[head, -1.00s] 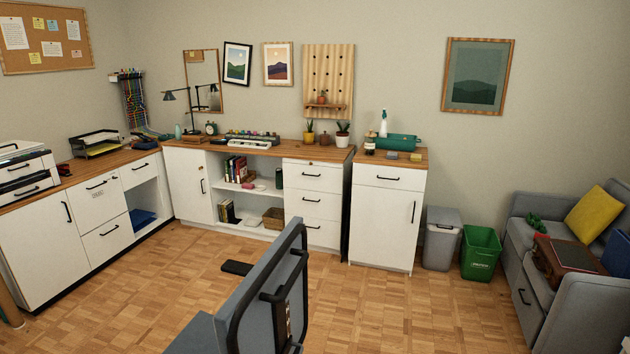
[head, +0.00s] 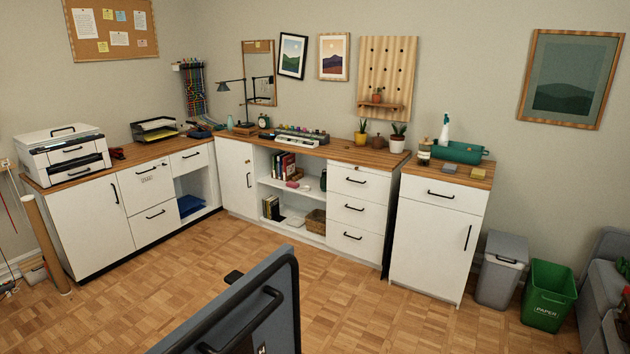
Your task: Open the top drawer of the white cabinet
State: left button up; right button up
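Several white cabinets stand along the walls, and I cannot tell which one the task means. The narrow white cabinet (head: 434,244) at the right has a top drawer (head: 440,195) with a black handle, above a door; the drawer is shut. The middle unit has a stack of drawers, and its top drawer (head: 357,182) is shut. The left unit has drawers too, with its upper drawers (head: 147,184) shut. Neither of my grippers is in view.
A grey bin (head: 499,270) and a green paper bin (head: 548,294) stand right of the narrow cabinet. A cardboard tube (head: 46,245) leans at the left.

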aim_at(370, 187)
jog(key=i+l, duration=0.9)
jog(key=l, duration=0.15)
jog(key=i+l, duration=0.9)
jog(key=l, duration=0.15)
jog(key=i, duration=1.5)
jog(key=z, duration=0.05)
